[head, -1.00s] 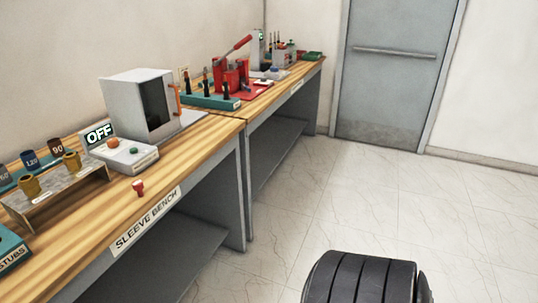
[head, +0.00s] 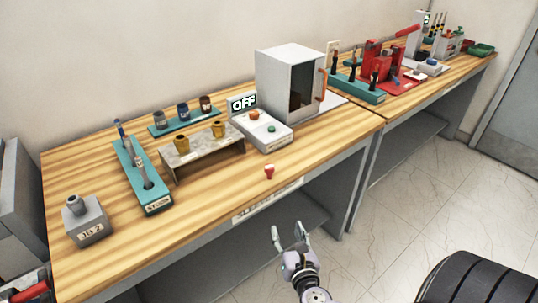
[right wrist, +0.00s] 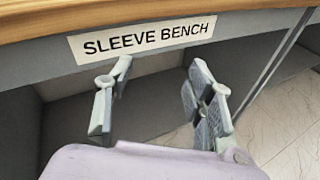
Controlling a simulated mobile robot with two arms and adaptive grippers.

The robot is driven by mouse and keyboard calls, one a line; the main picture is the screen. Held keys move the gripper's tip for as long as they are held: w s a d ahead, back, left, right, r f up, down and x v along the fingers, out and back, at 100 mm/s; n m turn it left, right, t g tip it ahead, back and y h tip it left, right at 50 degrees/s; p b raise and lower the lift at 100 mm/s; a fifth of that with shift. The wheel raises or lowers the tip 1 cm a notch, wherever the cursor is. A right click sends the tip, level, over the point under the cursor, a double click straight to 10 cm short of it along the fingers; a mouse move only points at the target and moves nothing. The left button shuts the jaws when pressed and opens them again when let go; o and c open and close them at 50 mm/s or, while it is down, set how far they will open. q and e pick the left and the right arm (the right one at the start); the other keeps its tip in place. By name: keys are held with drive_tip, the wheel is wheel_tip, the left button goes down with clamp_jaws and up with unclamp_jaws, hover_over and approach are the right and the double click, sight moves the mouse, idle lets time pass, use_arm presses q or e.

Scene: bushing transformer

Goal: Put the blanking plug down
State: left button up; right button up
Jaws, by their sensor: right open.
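A small red plug (head: 269,171) with a paler lower end stands on the wooden sleeve bench (head: 215,210), close to its front edge; I take it to be the blanking plug. My right gripper (head: 290,236) is open and empty, in front of the bench edge and apart from the plug. In the right wrist view the open fingers (right wrist: 158,95) have only the bench front and its "SLEEVE BENCH" label (right wrist: 143,38) beyond them; the plug does not show there. My left gripper is not in view.
Behind the plug stand a control box (head: 262,130) with an "OFF" display, an oven-like box (head: 290,85) and a metal stand with brass cups (head: 200,151). A teal stubs rack (head: 143,175) and a grey JB Z block (head: 87,222) are at left. The front strip is mostly clear.

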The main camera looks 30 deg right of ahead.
sight(271, 170)
wheel_tip(271, 170, up, 9)
drive_tip(key=w+n+t, duration=0.2)
drive_tip(key=shift+h, duration=0.4)
drive_tip(key=p+x, duration=0.3)
drive_tip(key=x, duration=0.7)
drive_tip(key=shift+w+d, duration=0.1)
drive_tip(key=shift+w, duration=0.1)
drive_tip(key=shift+w+d, duration=0.15)
drive_tip(key=shift+w, duration=0.3)
drive_tip(key=shift+w+p, duration=0.3)
drive_tip(key=shift+w, duration=0.05)
drive_tip(key=x, duration=0.4)
drive_tip(key=shift+w+f+p, duration=0.1)
drive_tip(key=shift+w+p, duration=0.15)
drive_tip(key=shift+p, duration=0.1)
drive_tip(key=shift+s, duration=0.1)
drive_tip(key=shift+c, duration=0.7)
drive_tip(key=c, duration=0.9)
